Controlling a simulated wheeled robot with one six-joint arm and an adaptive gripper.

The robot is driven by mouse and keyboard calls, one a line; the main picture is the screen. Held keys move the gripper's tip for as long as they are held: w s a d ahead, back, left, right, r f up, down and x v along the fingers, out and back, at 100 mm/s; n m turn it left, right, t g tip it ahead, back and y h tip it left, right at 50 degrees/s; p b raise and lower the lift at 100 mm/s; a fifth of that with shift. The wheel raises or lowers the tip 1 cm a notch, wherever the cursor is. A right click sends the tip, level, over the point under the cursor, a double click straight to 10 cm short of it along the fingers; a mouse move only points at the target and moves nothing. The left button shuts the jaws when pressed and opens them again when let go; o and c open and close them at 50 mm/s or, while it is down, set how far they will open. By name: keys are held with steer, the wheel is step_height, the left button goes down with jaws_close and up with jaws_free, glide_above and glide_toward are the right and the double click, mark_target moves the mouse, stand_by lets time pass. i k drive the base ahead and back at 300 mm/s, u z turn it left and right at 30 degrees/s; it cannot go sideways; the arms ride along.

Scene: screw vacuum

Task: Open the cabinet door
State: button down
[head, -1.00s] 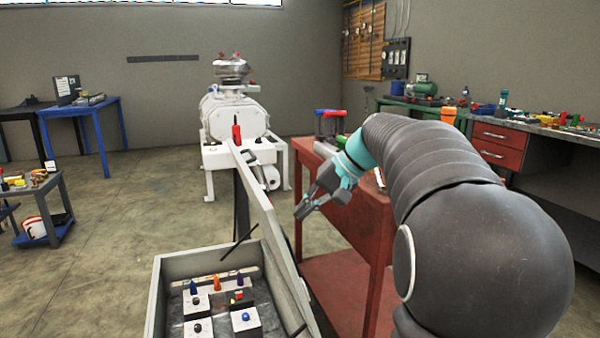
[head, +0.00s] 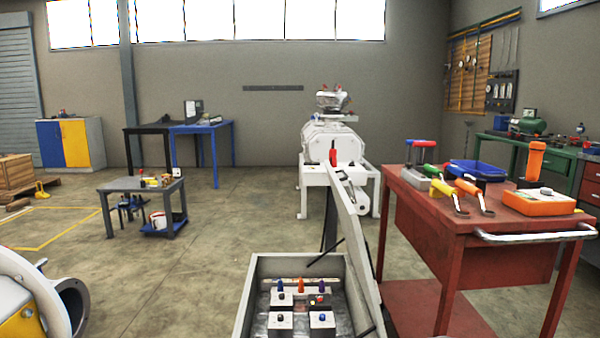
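A grey control cabinet (head: 243,302) stands at the bottom centre of the head view, with switches and coloured knobs inside. Its door (head: 353,232) is swung open and stands up along the right side of the box, so the inside shows. The lower parts of the box and door are cut off by the frame's edge. My gripper and arm are out of view.
A red tool table (head: 440,222) with a metal handle stands right of the door. A white machine (head: 328,143) is behind it. A grey trolley (head: 125,185) and blue-yellow locker (head: 72,143) are at left. Open floor lies left of the cabinet.

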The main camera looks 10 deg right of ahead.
mark_target(358, 235)
steer(key=i, duration=1.25)
steer(key=z, duration=0.2)
